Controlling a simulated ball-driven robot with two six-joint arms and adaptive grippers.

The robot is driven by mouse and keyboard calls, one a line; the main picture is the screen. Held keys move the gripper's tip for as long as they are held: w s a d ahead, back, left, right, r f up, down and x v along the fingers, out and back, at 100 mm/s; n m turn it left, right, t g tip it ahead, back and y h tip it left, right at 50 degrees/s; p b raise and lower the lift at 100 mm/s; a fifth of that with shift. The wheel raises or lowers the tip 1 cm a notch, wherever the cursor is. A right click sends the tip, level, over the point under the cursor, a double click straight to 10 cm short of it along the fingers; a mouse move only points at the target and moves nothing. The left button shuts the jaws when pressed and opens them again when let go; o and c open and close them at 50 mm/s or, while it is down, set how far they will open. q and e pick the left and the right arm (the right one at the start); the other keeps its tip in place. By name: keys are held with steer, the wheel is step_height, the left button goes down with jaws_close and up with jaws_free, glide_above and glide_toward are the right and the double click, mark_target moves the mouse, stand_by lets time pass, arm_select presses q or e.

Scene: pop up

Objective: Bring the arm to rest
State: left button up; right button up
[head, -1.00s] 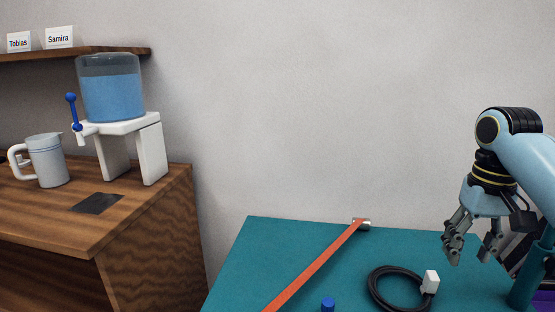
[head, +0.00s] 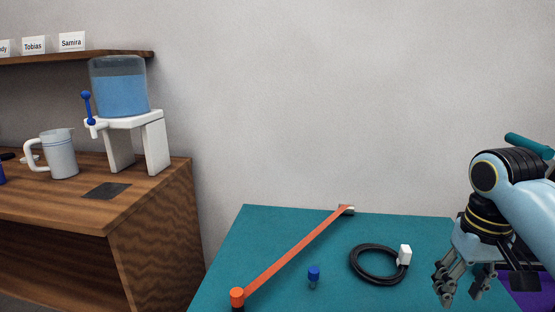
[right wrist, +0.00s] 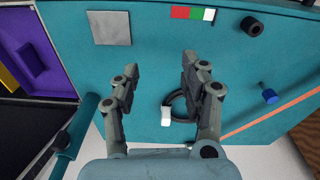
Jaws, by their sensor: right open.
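My right gripper (head: 461,294) is open and empty over the right part of the teal table (head: 225,262). Its two fingers stand apart in the right wrist view (right wrist: 158,82), with nothing between them but the table surface below. The right arm comes in from the right edge of the head view. My left gripper is not in view.
On the table are a coiled black cable (head: 357,266) with a white plug (head: 404,254), a blue-capped piece (head: 313,274) and an orange strap (head: 295,250). A wooden cabinet (head: 150,235) at left bears a water dispenser (head: 120,92) and a pitcher (head: 60,155).

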steer(key=s+a+f+n+t, duration=0.1)
steer(key=s+a, duration=0.2)
steer(key=s, duration=0.8)
steer(key=s+a+f+n+t, duration=0.15)
steer(key=s+a, duration=0.25)
steer(key=s, duration=0.6)
steer(key=s+d+f+g, duration=0.1)
steer(key=s+f, duration=0.1)
steer(key=f, duration=1.2)
steer(key=s+d+f, duration=0.2)
steer(key=f, duration=1.1)
steer(key=s+f+g, duration=0.1)
steer(key=s+f, duration=1.2)
steer(key=s, duration=0.3)
steer(key=shift+s+d+f, duration=0.2)
steer(key=shift+d, duration=0.1)
steer(key=shift+m, duration=0.25)
